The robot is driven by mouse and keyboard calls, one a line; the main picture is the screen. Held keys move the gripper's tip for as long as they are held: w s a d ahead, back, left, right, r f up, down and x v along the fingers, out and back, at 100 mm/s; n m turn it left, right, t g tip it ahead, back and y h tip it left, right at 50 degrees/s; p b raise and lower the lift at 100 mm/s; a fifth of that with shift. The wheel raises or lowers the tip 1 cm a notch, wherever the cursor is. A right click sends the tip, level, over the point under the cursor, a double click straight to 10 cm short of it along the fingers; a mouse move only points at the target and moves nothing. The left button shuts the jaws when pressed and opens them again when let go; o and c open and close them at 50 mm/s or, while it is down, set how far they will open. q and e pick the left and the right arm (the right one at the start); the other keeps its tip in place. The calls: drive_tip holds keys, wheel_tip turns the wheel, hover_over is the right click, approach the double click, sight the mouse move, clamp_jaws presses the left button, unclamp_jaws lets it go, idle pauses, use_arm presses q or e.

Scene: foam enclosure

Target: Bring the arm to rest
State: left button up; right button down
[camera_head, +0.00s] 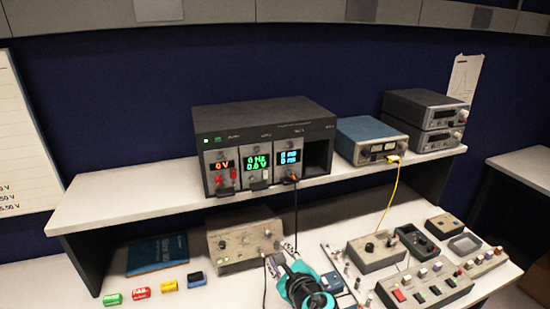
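A white shelf (130,197) spans above the bench, carrying a blue meter (371,140) and stacked grey units (425,120). A blue book (157,254) and colored blocks (141,292) lie left. Control boxes (425,290) crowd the right. A yellow cable (393,195) hangs there.

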use_arm(q)
drive_tip(key=s+a+f+n+g, duration=0.2)
drive_tip(key=s+a+n, duration=0.2)
drive_tip(key=a+n, duration=0.3)
drive_tip(key=s+a+f+n+g, duration=0.25)
drive_tip(key=s+a+n, duration=0.2)
drive_tip(key=a, duration=0.45)
drive_tip(key=s+a+f+n+g+h, duration=0.1)
drive_tip(key=s+a+n+h, duration=0.3)
drive_tip(key=s+n, duration=0.5)
drive_tip(key=n, duration=0.4)
drive_tip(key=shift+f, duration=0.3)
drive_tip(key=shift+s, duration=0.1)
